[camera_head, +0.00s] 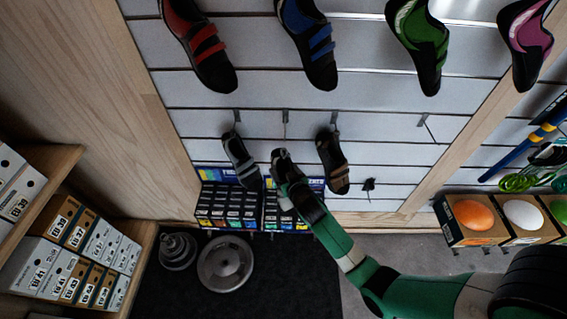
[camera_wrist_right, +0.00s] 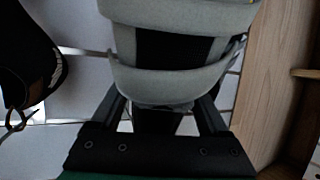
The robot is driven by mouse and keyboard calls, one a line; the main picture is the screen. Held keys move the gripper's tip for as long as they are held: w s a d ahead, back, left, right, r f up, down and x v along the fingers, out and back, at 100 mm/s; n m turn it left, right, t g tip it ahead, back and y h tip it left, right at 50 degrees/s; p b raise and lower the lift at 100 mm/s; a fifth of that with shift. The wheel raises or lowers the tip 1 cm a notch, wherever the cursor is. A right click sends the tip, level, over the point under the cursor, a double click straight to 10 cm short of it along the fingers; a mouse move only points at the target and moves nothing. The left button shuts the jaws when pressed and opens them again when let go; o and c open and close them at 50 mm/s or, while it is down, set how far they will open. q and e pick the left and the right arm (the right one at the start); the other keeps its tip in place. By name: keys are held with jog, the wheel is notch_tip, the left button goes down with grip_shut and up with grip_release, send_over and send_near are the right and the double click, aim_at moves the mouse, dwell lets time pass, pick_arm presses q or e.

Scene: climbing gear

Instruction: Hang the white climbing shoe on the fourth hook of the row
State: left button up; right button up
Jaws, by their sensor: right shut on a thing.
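The white climbing shoe (camera_head: 240,160), looking grey in the dim light, has pale straps and a dark body. In the head view it is below the left end of the hook row, toe down. My right gripper (camera_head: 278,157) is close to its right. In the right wrist view the two fingers (camera_wrist_right: 160,108) are shut on the shoe (camera_wrist_right: 180,75), one on either side. The exact contact is partly hidden. The hook (camera_head: 423,121) at the right of the row is bare. My left gripper is not in view.
A brown-strapped shoe (camera_head: 333,160) hangs just right of my right gripper. Red (camera_head: 200,45), blue (camera_head: 309,45), green (camera_head: 420,45) and purple (camera_head: 526,42) shoes hang above. Small boxes (camera_head: 228,206) stand below. The panel between the brown shoe and the bare right hook is clear.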

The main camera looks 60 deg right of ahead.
jog(key=s+a, duration=0.1)
jog(key=a, duration=0.2)
jog(key=s+a, duration=0.1)
jog(key=a, duration=0.1)
jog(key=shift+s+a+r+p, duration=0.2)
jog(key=shift+s+r+p, duration=0.15)
jog(key=shift+r, duration=0.05)
jog(key=a+n+t+y, duration=0.3)
jog(key=a+n+y, duration=0.55)
jog(key=a, duration=1.35)
jog(key=s+r+p, duration=0.3)
jog(key=r+p, duration=1.1)
jog(key=p, duration=0.1)
jog(key=s+r+p, duration=0.4)
jog(key=r+p, duration=0.9)
jog(key=p, duration=0.2)
jog(key=shift+d+r, duration=0.15)
jog(key=shift+r, duration=0.2)
